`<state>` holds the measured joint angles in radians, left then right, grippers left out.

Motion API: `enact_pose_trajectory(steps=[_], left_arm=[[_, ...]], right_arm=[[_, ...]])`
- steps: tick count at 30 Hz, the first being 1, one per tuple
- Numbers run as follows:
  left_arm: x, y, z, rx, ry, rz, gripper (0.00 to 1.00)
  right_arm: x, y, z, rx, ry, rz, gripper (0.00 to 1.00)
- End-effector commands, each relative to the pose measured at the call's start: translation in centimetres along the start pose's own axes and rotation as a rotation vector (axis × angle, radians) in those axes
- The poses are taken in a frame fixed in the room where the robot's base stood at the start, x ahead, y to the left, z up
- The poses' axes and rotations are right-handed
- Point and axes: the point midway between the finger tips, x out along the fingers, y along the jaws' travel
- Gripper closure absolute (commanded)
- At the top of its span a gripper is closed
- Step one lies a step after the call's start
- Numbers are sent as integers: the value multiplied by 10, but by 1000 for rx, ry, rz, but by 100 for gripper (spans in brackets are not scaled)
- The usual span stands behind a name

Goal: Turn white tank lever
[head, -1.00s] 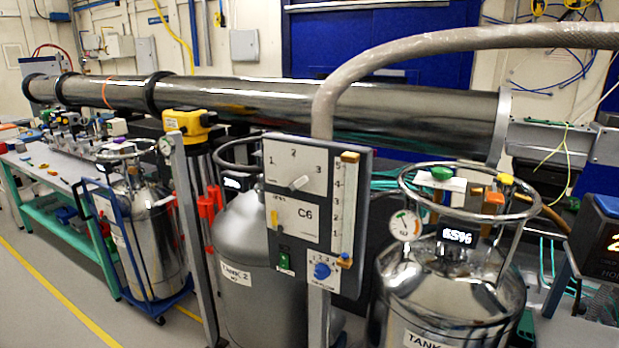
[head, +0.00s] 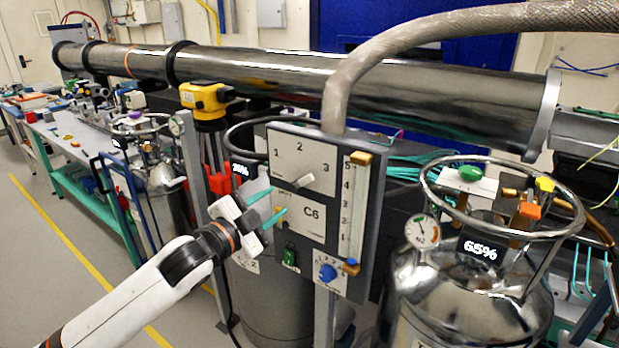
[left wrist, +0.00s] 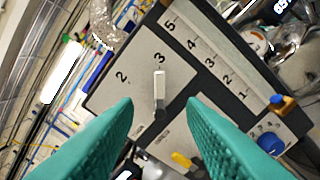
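The white lever (head: 312,174) is on the grey control panel (head: 367,226), on a plate marked 1, 2, 3. It slants up and right toward the 3. In the left wrist view the white lever (left wrist: 159,91) shows beyond and between my fingertips, its end toward the 3. My left gripper (head: 279,200) is open and empty, its teal fingers in front of the panel's left part, below and left of the lever. In the left wrist view both fingers of the left gripper (left wrist: 159,100) are apart, with no contact on the lever visible. My right gripper is not in view.
The panel also carries a blue knob (head: 327,272), a green switch (head: 289,257) and a slider scale (head: 354,205). A shiny tank (head: 470,300) reading 65% stands at right. A thick hose (head: 345,85) rises behind the panel. Open floor (head: 60,290) lies at left.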

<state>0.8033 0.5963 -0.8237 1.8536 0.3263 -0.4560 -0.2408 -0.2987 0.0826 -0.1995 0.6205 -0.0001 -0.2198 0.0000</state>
Motion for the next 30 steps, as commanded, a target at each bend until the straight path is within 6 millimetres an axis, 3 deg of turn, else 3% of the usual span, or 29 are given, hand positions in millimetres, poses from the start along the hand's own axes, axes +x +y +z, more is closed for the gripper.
enact_pose_trajectory(steps=[15, 21, 30], left_arm=[[94, 1, 1, -2, 1, 0, 63], [109, 0, 0, -2, 1, -1, 63], [112, -1, -1, -1, 1, 0, 63]], right_arm=[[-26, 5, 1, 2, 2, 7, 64], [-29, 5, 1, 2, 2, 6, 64], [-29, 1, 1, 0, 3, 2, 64]])
